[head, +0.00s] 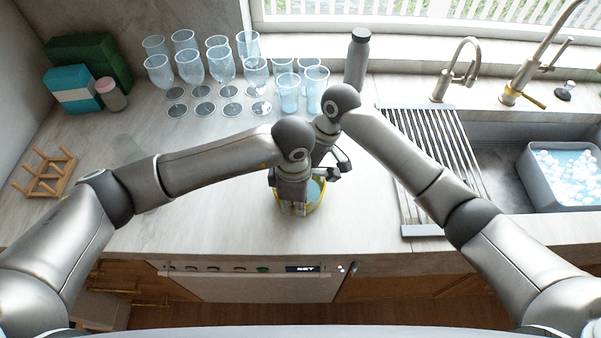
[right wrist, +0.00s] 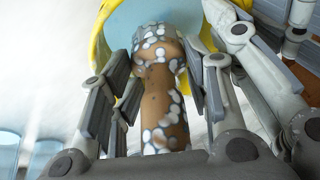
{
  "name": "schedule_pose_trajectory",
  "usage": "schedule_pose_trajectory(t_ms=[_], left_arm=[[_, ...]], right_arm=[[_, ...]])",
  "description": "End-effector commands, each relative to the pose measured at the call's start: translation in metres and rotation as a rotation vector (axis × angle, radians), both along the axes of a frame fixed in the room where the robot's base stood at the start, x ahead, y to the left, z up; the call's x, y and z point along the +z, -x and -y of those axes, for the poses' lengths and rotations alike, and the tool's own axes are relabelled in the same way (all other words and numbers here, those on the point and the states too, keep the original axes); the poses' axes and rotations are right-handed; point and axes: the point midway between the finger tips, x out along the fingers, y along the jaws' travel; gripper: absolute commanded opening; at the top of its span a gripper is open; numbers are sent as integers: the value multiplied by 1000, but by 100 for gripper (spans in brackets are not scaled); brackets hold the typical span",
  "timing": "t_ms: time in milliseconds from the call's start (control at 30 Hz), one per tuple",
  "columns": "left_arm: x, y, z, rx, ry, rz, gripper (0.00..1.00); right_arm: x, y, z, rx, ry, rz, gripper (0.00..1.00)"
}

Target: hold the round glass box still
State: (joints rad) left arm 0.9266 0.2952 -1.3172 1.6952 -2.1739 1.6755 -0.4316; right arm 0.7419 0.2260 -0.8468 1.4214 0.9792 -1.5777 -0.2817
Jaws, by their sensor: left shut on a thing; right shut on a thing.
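The round glass box (head: 317,191) stands on the counter near its front edge, with a yellow rim and a pale blue inside. It also shows at the top of the right wrist view (right wrist: 104,40). My left gripper (head: 292,203) comes down over the box and is shut on its side; the arm hides much of it. My right gripper (head: 337,170) is just right of and behind it. In the right wrist view it is shut on a brown rounded thing with white foam-like spots (right wrist: 163,100), whose far end overlaps the box's opening.
Several glasses (head: 221,66) stand at the back, beside a dark grey bottle (head: 357,60). A small wooden rack (head: 45,174) is far left. The left counter is mostly clear.

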Motion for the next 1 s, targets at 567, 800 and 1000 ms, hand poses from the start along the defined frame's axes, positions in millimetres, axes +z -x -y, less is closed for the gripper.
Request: schedule_pose_trajectory(t_ms=[567,800,1000], left_arm=[[-2,4,1,-8,-1,-10,0],[-2,4,1,-6,-1,-9,0],[-2,2,0,-2,-1,-5,0]], right_arm=[[1,-12,1,-5,0,11,20],[2,5,-2,-3,0,8,20],[2,6,-3,-1,-1,4,20]])
